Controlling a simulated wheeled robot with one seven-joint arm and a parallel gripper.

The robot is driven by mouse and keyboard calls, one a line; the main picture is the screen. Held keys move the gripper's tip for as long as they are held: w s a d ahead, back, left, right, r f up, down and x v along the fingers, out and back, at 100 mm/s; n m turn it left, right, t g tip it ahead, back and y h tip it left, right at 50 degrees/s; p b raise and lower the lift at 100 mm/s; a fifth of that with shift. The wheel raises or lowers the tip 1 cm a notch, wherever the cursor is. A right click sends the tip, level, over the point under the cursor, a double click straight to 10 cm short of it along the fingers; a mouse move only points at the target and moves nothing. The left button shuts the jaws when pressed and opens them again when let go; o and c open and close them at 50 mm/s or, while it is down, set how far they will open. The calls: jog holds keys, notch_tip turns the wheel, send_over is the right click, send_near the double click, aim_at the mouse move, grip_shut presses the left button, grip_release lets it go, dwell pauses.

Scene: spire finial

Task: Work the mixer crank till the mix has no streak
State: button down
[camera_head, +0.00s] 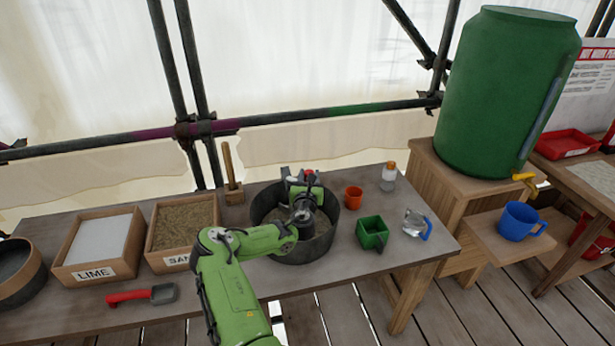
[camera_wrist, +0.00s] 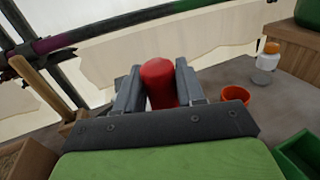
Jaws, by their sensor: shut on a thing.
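The mixer is a round dark tub (camera_head: 262,205) on the wooden table, with a greyish-tan mix (camera_head: 322,238) partly visible inside. My gripper (camera_head: 306,180) is over the tub's far side. In the wrist view my gripper (camera_wrist: 160,85) has its two grey fingers on either side of a red knob (camera_wrist: 158,75), the handle of the crank, and is shut on it. A bit of the red knob also shows in the head view (camera_head: 309,172). My arm hides much of the mix and most of the crank, so I cannot tell whether streaks show.
Boxes of lime (camera_head: 98,243) and sand (camera_head: 182,225) stand left of the tub, with a red-handled trowel (camera_head: 145,295) in front.

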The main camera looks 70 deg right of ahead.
dwell(0.4)
jog(key=c, duration=0.8)
grip_release()
jog(key=shift+d, duration=0.1)
jog(key=b+v, duration=1.4)
jog(key=v, duration=0.1)
jog(key=shift+s+a, duration=0.2)
jog(key=shift+a, duration=0.2)
